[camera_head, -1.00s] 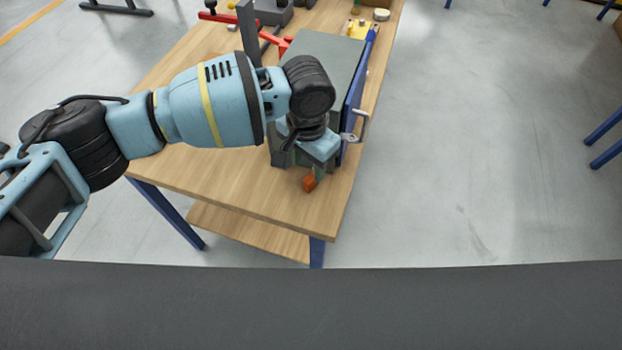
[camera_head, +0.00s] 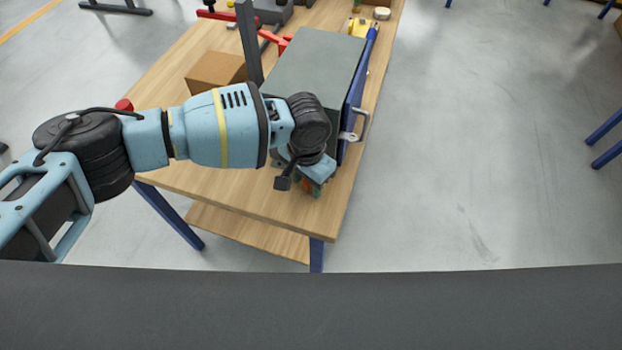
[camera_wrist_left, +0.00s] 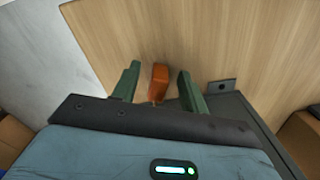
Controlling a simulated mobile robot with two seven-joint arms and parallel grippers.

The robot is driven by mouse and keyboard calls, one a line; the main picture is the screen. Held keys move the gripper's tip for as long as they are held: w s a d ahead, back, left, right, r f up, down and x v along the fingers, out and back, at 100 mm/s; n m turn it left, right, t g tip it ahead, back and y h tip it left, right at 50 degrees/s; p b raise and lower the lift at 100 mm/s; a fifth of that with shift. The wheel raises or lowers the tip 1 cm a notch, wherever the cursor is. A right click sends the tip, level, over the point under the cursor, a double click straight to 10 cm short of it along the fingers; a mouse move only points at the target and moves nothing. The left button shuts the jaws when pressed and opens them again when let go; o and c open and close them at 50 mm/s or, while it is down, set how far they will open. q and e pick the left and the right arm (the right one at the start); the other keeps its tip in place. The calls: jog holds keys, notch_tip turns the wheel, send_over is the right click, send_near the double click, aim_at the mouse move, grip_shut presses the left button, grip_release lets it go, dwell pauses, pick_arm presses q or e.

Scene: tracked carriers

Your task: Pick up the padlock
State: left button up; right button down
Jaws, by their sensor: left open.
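The padlock, a small orange-brown block (camera_wrist_left: 158,80), lies on the wooden table top. In the left wrist view it sits between the two green fingers of my left gripper (camera_wrist_left: 159,71), with bare gaps on both sides. In the head view the left gripper (camera_head: 309,187) points down near the table's front corner, and it mostly hides the padlock, of which only a bit of orange (camera_head: 307,185) shows. The left gripper is open and holds nothing. My right gripper is not in view.
A grey metal box with a blue side (camera_head: 321,62) and a metal handle (camera_head: 361,124) stands right behind the gripper. A cardboard box (camera_head: 215,71) stands to its left. Red tools (camera_head: 272,38) and a yellow item (camera_head: 361,27) lie farther back. The front of the table is clear.

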pick_arm(q)
jog(key=shift+c, duration=0.3)
grip_shut()
jog(key=shift+r, duration=0.15)
